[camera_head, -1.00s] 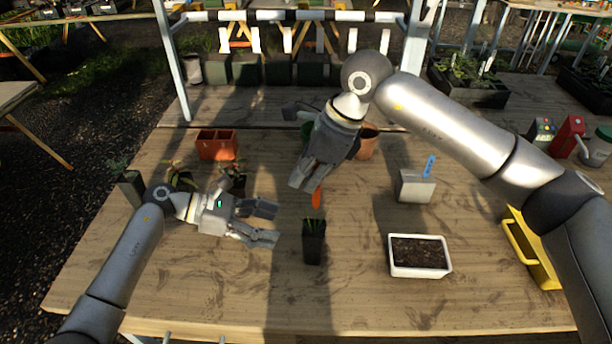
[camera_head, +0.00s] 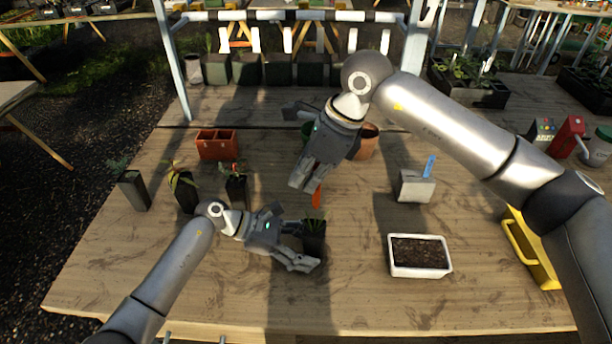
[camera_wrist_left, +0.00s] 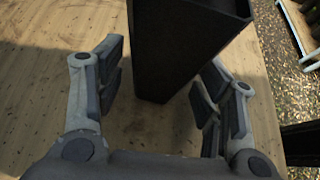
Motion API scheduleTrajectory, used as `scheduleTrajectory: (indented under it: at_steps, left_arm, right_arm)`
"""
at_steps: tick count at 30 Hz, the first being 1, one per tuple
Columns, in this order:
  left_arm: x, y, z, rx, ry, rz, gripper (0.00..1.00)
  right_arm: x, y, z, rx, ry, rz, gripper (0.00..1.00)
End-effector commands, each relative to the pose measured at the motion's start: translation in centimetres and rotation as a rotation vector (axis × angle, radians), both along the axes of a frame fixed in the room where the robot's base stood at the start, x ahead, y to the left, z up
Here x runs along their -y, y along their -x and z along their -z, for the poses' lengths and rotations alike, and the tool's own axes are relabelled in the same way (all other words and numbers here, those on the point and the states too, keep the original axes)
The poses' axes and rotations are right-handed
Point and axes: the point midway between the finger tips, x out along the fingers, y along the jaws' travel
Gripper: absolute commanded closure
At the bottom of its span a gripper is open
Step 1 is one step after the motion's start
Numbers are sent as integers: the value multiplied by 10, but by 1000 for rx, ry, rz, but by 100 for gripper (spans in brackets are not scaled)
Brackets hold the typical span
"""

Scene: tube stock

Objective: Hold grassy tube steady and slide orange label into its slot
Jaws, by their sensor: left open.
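The grassy tube (camera_head: 314,238), a dark square pot with a green tuft on top, stands on the table. My left gripper (camera_head: 306,247) is open with its fingers on either side of the tube. In the left wrist view the tube (camera_wrist_left: 180,50) rises between the spread fingers of the gripper (camera_wrist_left: 160,100), with gaps visible on both sides. The orange label (camera_head: 317,196) hangs below my right gripper (camera_head: 306,185), above and behind the tube. The right gripper's fingers look close together on the label, whose upper part is hidden. The slot cannot be made out.
A white tray of soil (camera_head: 420,270) and a grey block with a blue label (camera_head: 414,187) are at the right. Several dark plant tubes (camera_head: 134,190) stand at the left, near an orange-red box (camera_head: 216,155). The front of the table is clear.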

Motion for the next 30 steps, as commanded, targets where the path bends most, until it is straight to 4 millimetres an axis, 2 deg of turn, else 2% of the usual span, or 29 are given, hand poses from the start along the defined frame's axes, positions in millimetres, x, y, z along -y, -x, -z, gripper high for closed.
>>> scheduleTrajectory:
  at_steps: [13, 22, 30]
  left_arm:
    - [7, 0, 4, 1, 0, 0, 37]
    - [7, 0, 4, 1, 0, 0, 75]
    - [7, 0, 4, 1, 0, 0, 75]
  right_arm:
    - [0, 0, 0, 0, 0, 0, 100]
    - [0, 0, 0, 0, 0, 0, 100]
    - [0, 0, 0, 0, 0, 0, 100]
